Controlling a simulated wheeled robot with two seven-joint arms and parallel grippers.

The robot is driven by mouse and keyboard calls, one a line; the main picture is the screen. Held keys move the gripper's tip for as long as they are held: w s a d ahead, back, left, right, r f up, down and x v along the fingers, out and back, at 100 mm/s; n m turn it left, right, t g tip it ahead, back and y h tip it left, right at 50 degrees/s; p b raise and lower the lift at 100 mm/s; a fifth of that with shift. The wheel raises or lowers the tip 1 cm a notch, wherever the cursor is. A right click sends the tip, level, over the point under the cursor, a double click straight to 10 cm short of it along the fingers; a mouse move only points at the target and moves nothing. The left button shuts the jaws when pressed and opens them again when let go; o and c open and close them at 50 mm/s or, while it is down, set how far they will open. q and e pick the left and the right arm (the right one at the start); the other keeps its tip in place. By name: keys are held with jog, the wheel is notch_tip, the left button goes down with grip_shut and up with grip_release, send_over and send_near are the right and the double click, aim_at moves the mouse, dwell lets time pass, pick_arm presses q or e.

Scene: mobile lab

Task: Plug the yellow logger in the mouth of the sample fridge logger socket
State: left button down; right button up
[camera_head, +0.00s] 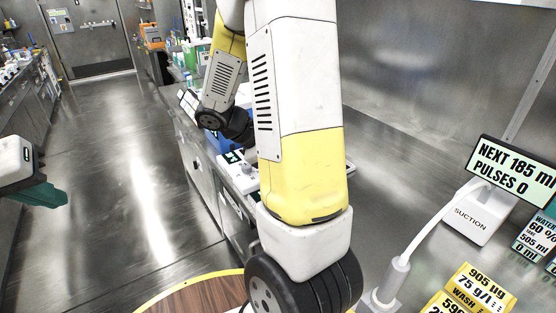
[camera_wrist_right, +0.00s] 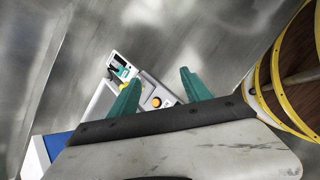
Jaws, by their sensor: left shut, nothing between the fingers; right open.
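My left gripper (camera_head: 62,196) hangs at the left edge of the head view, over the floor, its teal fingers shut and empty. My right gripper (camera_wrist_right: 158,88) is open in the right wrist view, its two teal fingers spread with nothing between them. Beyond them is a white device (camera_wrist_right: 144,84) with a small dark screen and an orange knob. A small yellow piece (camera_wrist_right: 124,82) shows beside the left finger; I cannot tell whether it is the logger. I cannot make out the logger socket. In the head view my right arm's large links hide its fingers.
A white unit with a green display (camera_head: 238,170) stands on the counter, beside a blue object (camera_head: 212,140). A suction unit (camera_head: 478,215) and several display cards are at the right. A round wooden top with a yellow rim (camera_head: 190,290) is at the bottom. The aisle floor at left is clear.

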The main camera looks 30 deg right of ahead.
jog(key=w+d+f+n+t+h, duration=0.1)
jog(key=w+f+n+h, duration=0.1)
jog(key=w+f+n, duration=0.1)
jog(key=w+d+f+n+h, duration=0.2)
jog(key=w+f+n, duration=0.1)
jog(key=w+d+f+n+t+h, duration=0.1)
jog(key=w+d+f+n+h, duration=0.1)
jog(key=w+f, duration=0.1)
jog(key=shift+w+d+n+t, duration=0.2)
jog(key=shift+n+t, duration=0.1)
jog(key=shift+n, duration=0.1)
jog(key=shift+d+f, duration=0.2)
jog(key=shift+d, duration=0.05)
jog(key=x, duration=0.7)
jog(key=shift+w+d, duration=0.15)
jog(key=shift+d, duration=0.05)
grip_shut()
